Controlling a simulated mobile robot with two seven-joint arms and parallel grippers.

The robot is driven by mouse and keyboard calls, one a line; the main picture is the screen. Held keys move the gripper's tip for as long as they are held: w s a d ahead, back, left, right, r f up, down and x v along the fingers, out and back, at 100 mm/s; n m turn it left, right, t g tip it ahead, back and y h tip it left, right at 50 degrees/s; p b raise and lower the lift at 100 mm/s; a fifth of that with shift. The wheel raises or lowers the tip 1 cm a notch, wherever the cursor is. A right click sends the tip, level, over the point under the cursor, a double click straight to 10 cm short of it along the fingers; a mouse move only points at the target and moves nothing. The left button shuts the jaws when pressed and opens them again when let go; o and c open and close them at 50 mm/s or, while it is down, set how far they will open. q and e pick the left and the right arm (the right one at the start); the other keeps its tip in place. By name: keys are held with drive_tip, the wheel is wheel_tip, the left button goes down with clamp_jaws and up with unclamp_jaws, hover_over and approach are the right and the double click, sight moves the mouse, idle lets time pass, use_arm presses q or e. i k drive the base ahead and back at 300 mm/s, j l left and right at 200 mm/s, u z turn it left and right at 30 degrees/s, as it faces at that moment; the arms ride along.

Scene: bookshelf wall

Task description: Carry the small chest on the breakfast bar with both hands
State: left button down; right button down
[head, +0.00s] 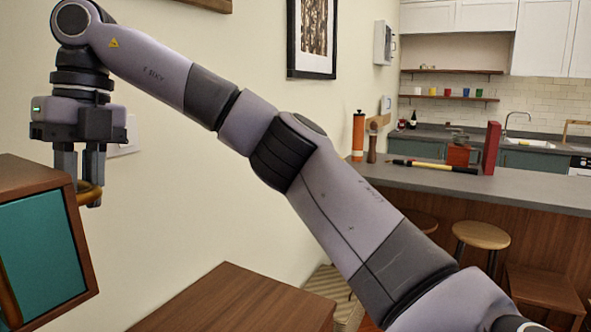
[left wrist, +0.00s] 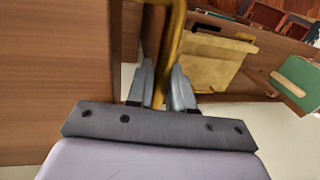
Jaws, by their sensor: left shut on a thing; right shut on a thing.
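The small chest (head: 83,238) is brown wood with a teal panel. It shows at the left edge of the head view, partly cut off. My right gripper (head: 82,190) points down and is shut on a brass-coloured handle (head: 96,192) at the chest's right side. In the left wrist view, my left gripper (left wrist: 168,88) is shut on another brass-coloured handle (left wrist: 174,40), beside a large brown wooden surface. The left gripper is out of the head view. The breakfast bar (head: 545,190) is at the right, with a grey top.
On the bar are an orange cylinder (head: 358,136), a dark pepper mill (head: 372,143), a black-and-yellow long tool (head: 432,166), a small brown box (head: 459,155) and a red upright block (head: 491,148). Stools (head: 481,235) stand before it. A wooden tabletop (head: 240,302) lies lower centre.

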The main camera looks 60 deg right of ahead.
sight(446, 179)
drive_tip(key=z, duration=3.55)
